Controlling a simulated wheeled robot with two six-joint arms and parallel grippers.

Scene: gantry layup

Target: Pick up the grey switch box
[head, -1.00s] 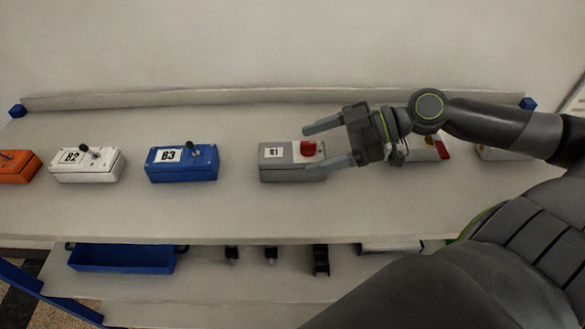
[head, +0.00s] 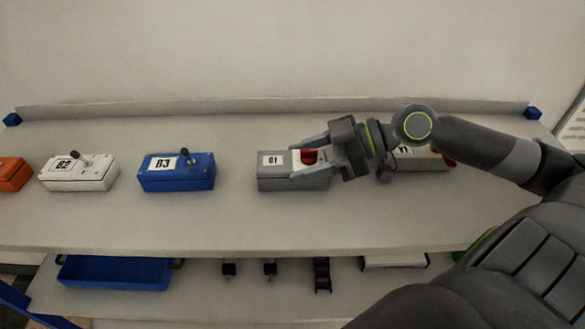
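The grey switch box (head: 275,178) sits on the upper shelf in the middle of the head view. It has a white label reading like G1 or C1 and a red part on its right side. My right gripper (head: 292,159) reaches in from the right. Its two fingers are apart, one at the far side and one over the near side of the box's right part, with the red part between them. I cannot tell whether the fingers touch the box. The gripper hides part of the box's right end. My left gripper is not in view.
A blue box marked B3 (head: 190,178) and a white box marked B2 (head: 90,177) stand to the left, with an orange box (head: 12,174) at the edge. Another box (head: 425,158) is partly hidden behind my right wrist. A blue tray (head: 115,272) lies on the lower shelf.

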